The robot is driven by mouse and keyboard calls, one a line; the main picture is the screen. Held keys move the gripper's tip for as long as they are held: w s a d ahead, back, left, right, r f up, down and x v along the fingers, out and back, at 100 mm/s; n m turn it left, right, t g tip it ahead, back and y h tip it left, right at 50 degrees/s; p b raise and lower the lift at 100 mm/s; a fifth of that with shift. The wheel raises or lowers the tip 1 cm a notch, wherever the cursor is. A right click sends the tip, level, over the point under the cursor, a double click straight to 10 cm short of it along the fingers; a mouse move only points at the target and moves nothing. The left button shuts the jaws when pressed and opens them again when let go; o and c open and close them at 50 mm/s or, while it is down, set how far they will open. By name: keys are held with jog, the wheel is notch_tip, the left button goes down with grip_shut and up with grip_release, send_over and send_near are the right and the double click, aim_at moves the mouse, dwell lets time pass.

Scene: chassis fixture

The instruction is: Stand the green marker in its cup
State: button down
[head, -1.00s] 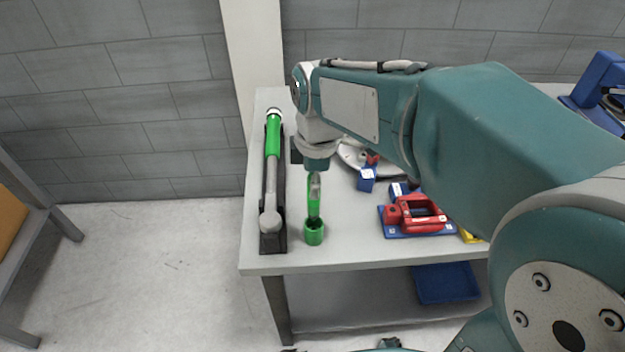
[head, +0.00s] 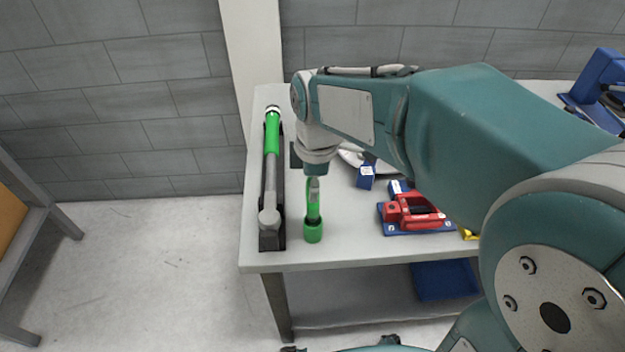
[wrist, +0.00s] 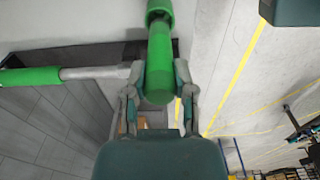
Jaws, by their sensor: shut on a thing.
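The green marker (head: 312,208) is upright in my gripper (head: 313,190), with its lower end at the mouth of the green cup (head: 313,232). The cup stands near the table's front edge. In the wrist view the marker (wrist: 159,65) lies between the two fingers of my gripper (wrist: 158,75), which are shut on it. There the wider cup (wrist: 158,10) is at the top edge, and the marker's end meets its dark opening. How deep the end sits inside is hard to tell.
A green-handled grey tool (head: 270,185) lies in a black holder just left of the cup. A red part on a blue base (head: 415,213) and a blue block (head: 366,177) stand to the right. The grey table (head: 345,250) is clear around the cup's front and right.

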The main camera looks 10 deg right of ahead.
jog(key=shift+f, duration=2.25)
jog(key=shift+c, duration=1.8)
grip_release()
jog(key=shift+r, duration=4.5)
